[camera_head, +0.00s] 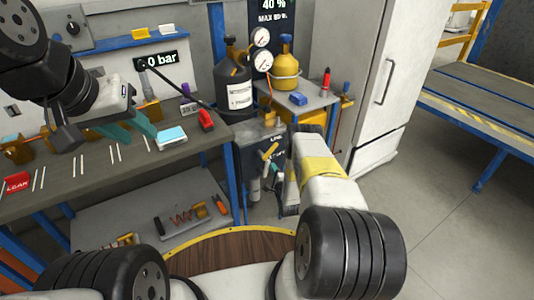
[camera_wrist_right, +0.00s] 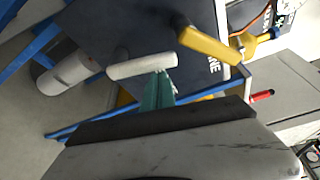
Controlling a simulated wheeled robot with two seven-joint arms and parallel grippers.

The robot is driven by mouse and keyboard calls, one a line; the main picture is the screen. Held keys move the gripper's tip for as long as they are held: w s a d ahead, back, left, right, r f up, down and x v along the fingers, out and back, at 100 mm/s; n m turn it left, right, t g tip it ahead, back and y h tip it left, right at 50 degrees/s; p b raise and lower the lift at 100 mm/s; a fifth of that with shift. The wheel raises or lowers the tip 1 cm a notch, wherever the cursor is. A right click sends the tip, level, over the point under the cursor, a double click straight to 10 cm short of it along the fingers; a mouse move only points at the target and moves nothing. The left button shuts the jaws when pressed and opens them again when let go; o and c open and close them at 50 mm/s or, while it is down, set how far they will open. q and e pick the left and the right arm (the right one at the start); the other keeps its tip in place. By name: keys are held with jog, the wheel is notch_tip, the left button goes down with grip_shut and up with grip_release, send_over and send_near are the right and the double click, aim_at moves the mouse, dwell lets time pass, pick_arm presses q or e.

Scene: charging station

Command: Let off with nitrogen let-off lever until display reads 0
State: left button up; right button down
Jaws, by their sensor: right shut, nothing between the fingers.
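The black display (camera_head: 160,59) on the back wall reads "0 bar". A yellow lever (camera_head: 270,152) stands on the dark station, and it also shows in the right wrist view (camera_wrist_right: 208,42). A pale, rod-shaped handle (camera_wrist_right: 143,66) lies left of it there. Which one is the nitrogen let-off lever I cannot tell. My right gripper (camera_wrist_right: 160,80) is shut and empty, its teal fingertips just below the pale handle; whether they touch is unclear. My left gripper (camera_head: 142,137) is open and empty above the workbench.
The grey workbench (camera_head: 85,172) carries a red "LEAK" block (camera_head: 17,183), a red object (camera_head: 206,119) and white sticks. A dark gas cylinder (camera_head: 233,82), a yellow cylinder (camera_head: 285,65) and gauges (camera_head: 262,37) stand behind. A white cabinet (camera_head: 375,75) is at right.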

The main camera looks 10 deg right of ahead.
jog(key=shift+s+a+r, duration=0.2)
jog(key=shift+a+r, duration=0.15)
jog(key=shift+a, duration=0.4)
